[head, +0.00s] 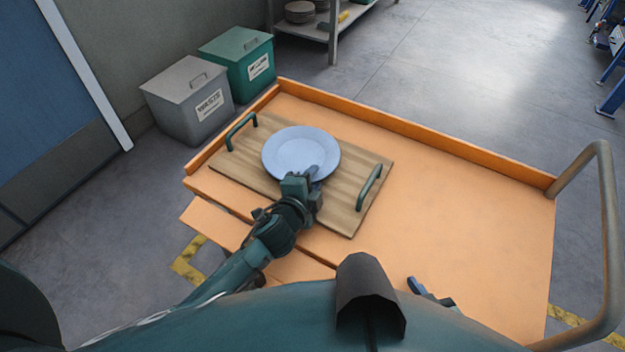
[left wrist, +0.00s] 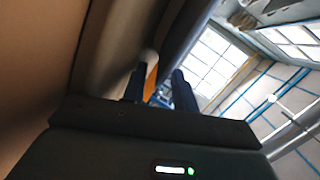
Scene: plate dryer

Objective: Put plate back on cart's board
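The pale blue plate (head: 298,149) lies face up over the wooden board (head: 345,205), towards its far side. The board has two dark green handles and rests on the orange cart (head: 460,200). My left gripper (head: 315,178) is at the plate's near rim, with a blue finger overlapping the rim in the head view. In the left wrist view its two fingers (left wrist: 160,88) stand apart, and I make out no plate clearly between them. Whether they touch the plate is unclear. My right gripper (head: 432,293) is low over the cart's near side, partly hidden by my body; its opening is unclear.
The cart has a raised orange rim (head: 420,133) at the back and a metal push handle (head: 602,230) at the right. A grey waste bin (head: 190,100) and a green bin (head: 238,65) stand beyond its left corner. The cart's right half is clear.

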